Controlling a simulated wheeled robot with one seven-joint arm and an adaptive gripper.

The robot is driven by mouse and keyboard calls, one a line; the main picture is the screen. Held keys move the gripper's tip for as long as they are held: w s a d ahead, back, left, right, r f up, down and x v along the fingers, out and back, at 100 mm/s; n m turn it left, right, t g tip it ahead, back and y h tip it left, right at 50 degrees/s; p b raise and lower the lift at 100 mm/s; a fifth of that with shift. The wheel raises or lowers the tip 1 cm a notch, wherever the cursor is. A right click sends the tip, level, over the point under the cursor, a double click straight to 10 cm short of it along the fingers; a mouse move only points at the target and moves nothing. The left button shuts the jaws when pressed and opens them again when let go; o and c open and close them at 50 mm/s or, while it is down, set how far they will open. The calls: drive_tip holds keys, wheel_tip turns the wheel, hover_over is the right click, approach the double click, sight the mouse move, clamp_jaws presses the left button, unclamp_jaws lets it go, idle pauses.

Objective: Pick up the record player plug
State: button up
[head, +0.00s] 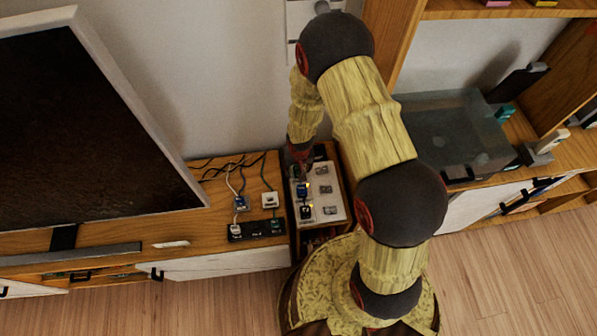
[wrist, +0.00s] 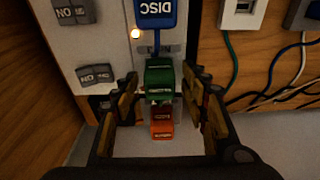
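A blue tag reading DISC (wrist: 155,12) shows upside down at the top of the wrist view, on the white socket panel (wrist: 115,15). It appears to mark the record player plug. Below it a green block (wrist: 160,76), a red block (wrist: 162,113) and an orange block (wrist: 162,133) line up between my fingers. My gripper (wrist: 165,98) is open around them, with gaps visible on both sides. In the head view, the panel (head: 333,177) stands in a gap beside the TV cabinet, and my arm partly hides it. A blue piece (head: 302,190) shows on it.
A black strip (head: 248,231) with several plugs and cables lies on the TV cabinet (head: 140,235) to the left. A wooden side wall (wrist: 50,110) is close to my gripper in the wrist view. The covered record player (head: 445,135) sits on the right shelf.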

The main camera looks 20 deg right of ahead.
drive_tip(key=c, duration=1)
clamp_jaws()
drive_tip(key=shift+r, duration=0.15)
